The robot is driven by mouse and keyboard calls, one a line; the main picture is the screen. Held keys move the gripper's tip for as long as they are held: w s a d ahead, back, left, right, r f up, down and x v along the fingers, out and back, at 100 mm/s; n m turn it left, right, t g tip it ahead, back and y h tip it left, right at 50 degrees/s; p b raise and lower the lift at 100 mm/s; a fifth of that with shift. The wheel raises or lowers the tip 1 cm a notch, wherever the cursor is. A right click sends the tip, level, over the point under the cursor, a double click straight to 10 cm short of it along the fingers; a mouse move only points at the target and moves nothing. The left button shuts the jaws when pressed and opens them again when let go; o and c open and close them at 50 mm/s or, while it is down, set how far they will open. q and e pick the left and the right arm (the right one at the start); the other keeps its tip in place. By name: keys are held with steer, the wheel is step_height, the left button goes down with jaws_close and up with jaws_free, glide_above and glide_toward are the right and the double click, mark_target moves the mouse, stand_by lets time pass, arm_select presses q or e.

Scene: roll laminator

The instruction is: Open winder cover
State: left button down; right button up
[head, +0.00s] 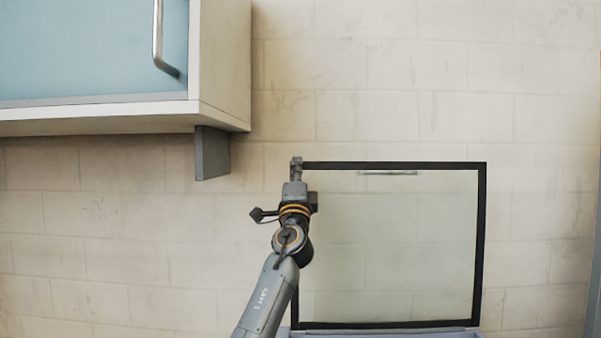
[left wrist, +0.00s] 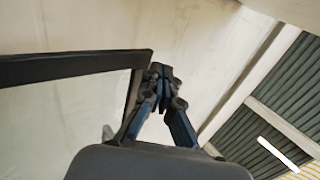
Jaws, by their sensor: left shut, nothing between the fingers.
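The winder cover (head: 392,250) is a clear panel in a black frame, standing raised and upright in front of the wall in the head view. A thin metal handle (head: 388,173) runs near its top edge. My left gripper (head: 296,162) is at the cover's upper left corner, its fingers shut with nothing between them. In the left wrist view the shut fingers (left wrist: 163,75) are beside the corner of the black frame (left wrist: 75,67); I cannot tell whether they touch it. My right gripper is in neither view.
A wall cabinet (head: 222,65) with a blue door and a metal handle (head: 160,45) hangs at the upper left, with a grey bracket (head: 212,153) below it. A grey machine edge (head: 390,333) lies under the cover. The wall area right of the cover is clear.

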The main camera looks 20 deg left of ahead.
arm_select(q)
step_height(320, 180, up, 10)
steer(key=shift+s+r, duration=0.15)
stand_by(0.8)
